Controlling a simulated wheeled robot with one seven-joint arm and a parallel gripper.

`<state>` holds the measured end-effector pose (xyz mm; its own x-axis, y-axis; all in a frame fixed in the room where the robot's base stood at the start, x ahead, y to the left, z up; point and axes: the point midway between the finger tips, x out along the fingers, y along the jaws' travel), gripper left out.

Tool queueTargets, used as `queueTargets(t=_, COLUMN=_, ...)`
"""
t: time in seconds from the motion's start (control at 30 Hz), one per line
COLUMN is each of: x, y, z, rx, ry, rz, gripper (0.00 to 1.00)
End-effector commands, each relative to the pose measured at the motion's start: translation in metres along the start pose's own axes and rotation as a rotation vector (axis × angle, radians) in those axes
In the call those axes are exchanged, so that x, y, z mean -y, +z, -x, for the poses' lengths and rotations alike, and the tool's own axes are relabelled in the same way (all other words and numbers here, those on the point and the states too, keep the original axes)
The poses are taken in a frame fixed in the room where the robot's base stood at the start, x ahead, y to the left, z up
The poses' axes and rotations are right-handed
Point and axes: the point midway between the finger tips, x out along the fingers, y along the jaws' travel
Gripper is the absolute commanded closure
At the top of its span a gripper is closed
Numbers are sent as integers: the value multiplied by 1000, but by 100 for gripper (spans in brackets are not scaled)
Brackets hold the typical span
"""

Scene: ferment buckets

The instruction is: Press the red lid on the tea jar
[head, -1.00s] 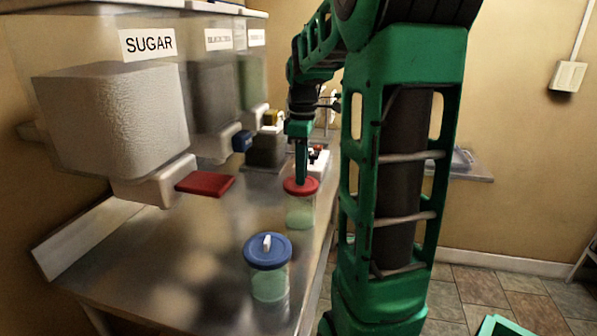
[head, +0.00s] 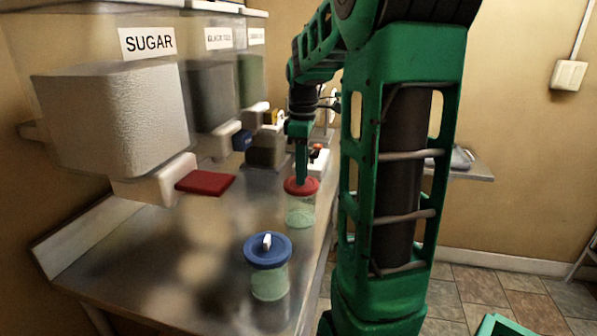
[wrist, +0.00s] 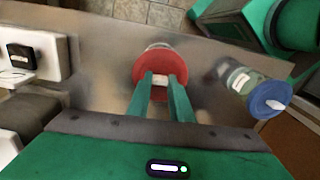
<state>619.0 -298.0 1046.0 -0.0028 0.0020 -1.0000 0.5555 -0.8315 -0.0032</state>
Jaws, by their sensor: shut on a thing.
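The red lid (head: 301,186) sits on top of a clear greenish jar (head: 300,211) on the metal counter. The lid looks about level on the jar's mouth. My gripper (head: 301,180) points down from above, with its fingers at the lid's knob. In the wrist view the red lid (wrist: 160,66) lies under my gripper (wrist: 161,82), whose fingers are shut on its pale knob (wrist: 160,80). The lid hides most of the jar in that view. Whether the lid is fully seated, I cannot tell.
A second jar (head: 269,281) with a blue lid (head: 267,250) stands nearer on the counter (head: 150,265). Dispensers, one labelled SUGAR (head: 118,105), line the left wall. A red flat piece (head: 205,184) juts out below the sugar dispenser.

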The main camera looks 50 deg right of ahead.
Motion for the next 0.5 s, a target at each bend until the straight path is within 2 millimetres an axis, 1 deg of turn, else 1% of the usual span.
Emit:
queueTargets(t=0.23, x=0, y=0, z=0, rx=0, ry=0, rz=0, gripper=100)
queueTargets(t=0.27, x=0, y=0, z=0, rx=0, ry=0, rz=0, gripper=78)
queueTargets(t=0.3, x=0, y=0, z=0, rx=0, ry=0, rz=0, gripper=69)
queueTargets(t=0.33, x=0, y=0, z=0, rx=0, ry=0, rz=0, gripper=62)
queueTargets(t=0.37, x=0, y=0, z=0, rx=0, ry=0, rz=0, gripper=59)
queueTargets(t=0.5, x=0, y=0, z=0, rx=0, ry=0, rz=0, gripper=59)
